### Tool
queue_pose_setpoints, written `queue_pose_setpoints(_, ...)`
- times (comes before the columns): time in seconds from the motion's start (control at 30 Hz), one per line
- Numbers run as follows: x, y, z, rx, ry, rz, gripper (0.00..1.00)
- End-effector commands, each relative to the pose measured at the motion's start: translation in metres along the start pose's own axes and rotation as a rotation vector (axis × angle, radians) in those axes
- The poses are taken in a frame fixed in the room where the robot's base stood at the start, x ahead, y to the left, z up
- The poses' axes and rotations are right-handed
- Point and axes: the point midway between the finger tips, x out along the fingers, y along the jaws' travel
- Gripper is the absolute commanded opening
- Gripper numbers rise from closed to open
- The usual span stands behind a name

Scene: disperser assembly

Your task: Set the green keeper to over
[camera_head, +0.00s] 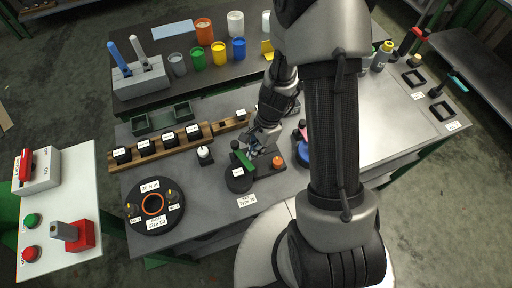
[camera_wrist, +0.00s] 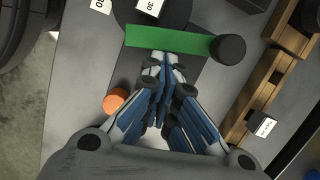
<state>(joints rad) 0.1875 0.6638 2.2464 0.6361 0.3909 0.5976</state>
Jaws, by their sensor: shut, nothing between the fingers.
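The green keeper (camera_head: 243,159) is a flat green bar with a black knob (camera_head: 235,145) at one end. In the wrist view the green keeper (camera_wrist: 165,37) lies across the top middle, its black knob (camera_wrist: 228,48) at its right end. A black round part (camera_wrist: 128,12) with a "30" label shows beyond the bar and is cut by the frame edge. My gripper (camera_wrist: 164,62) is shut and empty, its fingertips close to the near edge of the bar. I cannot tell whether they touch it. In the head view my gripper (camera_head: 256,149) is beside the bar, partly hidden by my arm.
An orange knob (camera_head: 278,161) stands on the same dark base, right of the keeper. A wooden rack (camera_head: 182,149) with black labelled blocks is behind left. A white-topped piece (camera_head: 204,153) stands left of the keeper. A round black fixture (camera_head: 154,222) lies front left.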

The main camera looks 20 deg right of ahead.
Motion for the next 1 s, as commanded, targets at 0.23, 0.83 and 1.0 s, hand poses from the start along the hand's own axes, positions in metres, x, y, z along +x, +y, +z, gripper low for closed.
queue_pose_setpoints(0.23,0.0007,0.0017,0.002,0.093,0.0,-0.024,0.0)
queue_pose_setpoints(0.83,0.0006,0.0018,0.0031,0.089,0.0,-0.022,0.0)
queue_pose_setpoints(1.0,0.0006,0.0017,0.0031,0.089,0.0,-0.022,0.0)
